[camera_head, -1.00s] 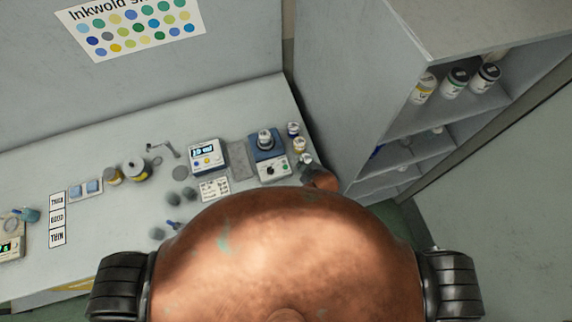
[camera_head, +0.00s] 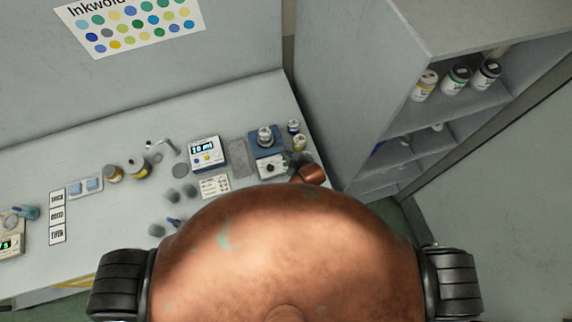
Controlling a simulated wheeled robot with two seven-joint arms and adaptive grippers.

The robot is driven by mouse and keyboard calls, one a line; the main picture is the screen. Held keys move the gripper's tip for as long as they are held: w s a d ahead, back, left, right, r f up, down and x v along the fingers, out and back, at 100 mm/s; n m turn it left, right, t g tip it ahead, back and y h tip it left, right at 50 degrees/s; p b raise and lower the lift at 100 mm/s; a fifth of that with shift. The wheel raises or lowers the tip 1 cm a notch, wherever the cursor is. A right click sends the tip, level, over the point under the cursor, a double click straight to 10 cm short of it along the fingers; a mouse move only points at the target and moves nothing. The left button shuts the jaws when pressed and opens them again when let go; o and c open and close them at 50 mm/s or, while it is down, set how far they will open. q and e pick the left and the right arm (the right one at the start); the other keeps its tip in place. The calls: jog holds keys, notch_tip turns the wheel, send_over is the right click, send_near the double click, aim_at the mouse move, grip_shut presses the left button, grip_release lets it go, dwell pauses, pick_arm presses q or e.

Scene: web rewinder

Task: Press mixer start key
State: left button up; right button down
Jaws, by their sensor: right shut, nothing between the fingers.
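The mixer (camera_head: 257,150) is a blue unit at the back right of the bench, with a small jar (camera_head: 265,134) on top. Its white front panel (camera_head: 270,169) carries a dark round knob. My right gripper (camera_head: 287,158) is shut and empty at the panel's right end, where it hides part of the panel, including the place of the green key. I cannot tell whether the fingertips touch the panel. My copper-coloured wrist shows just right of it. My left gripper is not in view.
A white dispenser with a display (camera_head: 205,153) and a grey pad (camera_head: 238,158) stand left of the mixer. Small jars (camera_head: 299,143) stand close behind my right gripper. A shelf cabinet (camera_head: 350,110) rises at the right. My copper body hides the bench's near part.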

notch_tip(320, 180, down, 6)
jog(key=b, duration=0.5)
jog(key=shift+f+b, duration=0.25)
jog(key=shift+b, duration=0.05)
jog(key=shift+f, duration=0.35)
dwell(0.6)
jog(key=shift+f, duration=0.4)
